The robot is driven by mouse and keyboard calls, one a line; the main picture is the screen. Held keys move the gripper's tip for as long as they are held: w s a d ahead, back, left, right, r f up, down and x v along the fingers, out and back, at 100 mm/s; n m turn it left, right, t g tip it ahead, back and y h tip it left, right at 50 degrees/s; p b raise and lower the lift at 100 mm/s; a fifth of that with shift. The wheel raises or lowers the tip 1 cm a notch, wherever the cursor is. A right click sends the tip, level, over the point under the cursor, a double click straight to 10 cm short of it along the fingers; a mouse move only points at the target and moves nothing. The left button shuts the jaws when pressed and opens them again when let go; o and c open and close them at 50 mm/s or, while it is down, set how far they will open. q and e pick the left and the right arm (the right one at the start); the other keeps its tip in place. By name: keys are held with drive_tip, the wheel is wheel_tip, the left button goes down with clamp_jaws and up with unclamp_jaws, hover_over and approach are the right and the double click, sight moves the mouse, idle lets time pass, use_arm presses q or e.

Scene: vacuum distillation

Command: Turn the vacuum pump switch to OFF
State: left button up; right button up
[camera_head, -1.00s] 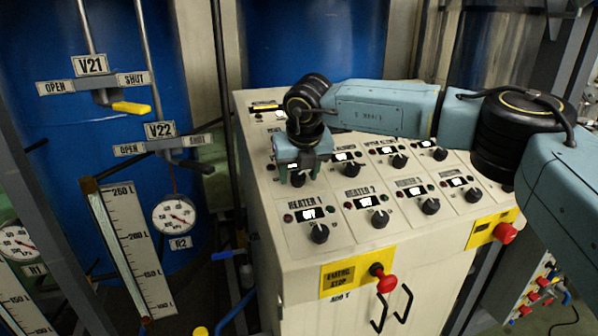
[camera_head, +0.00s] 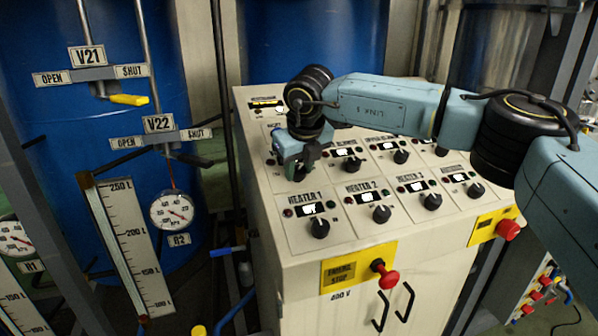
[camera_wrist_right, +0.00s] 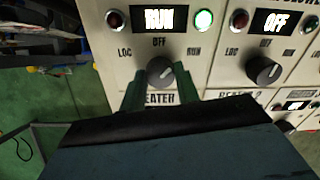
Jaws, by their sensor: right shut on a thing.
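My right gripper (camera_head: 294,160) is over the front-left knob of the panel's second row, just above HEATER 1. In the right wrist view its two green fingers (camera_wrist_right: 160,92) are on either side of a dark switch knob (camera_wrist_right: 160,72) and shut on it. The knob's white mark points up and right, to the RUN side of OFF. The display (camera_wrist_right: 159,19) above reads RUN, and the green lamp (camera_wrist_right: 204,19) beside it is lit. This switch's own name label is not readable. My left gripper is not in view.
The cream control cabinet (camera_head: 330,258) carries several other knobs, including HEATER 1 (camera_head: 319,228) close in front and a neighbour reading OFF (camera_wrist_right: 264,70) to the right. A red emergency stop button (camera_head: 389,280) sticks out in front. A dark vertical pole (camera_head: 222,110) stands left.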

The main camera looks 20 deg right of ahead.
drive_tip(key=n+b, duration=0.1)
drive_tip(key=n, duration=0.2)
drive_tip(key=shift+n, duration=2.6)
drive_tip(key=o, duration=1)
drive_tip(key=shift+c, duration=0.2)
drive_tip(key=b+v, duration=0.2)
drive_tip(key=v, duration=1.1)
drive_tip(key=shift+s+d+r, duration=0.15)
drive_tip(key=shift+s+d, duration=0.05)
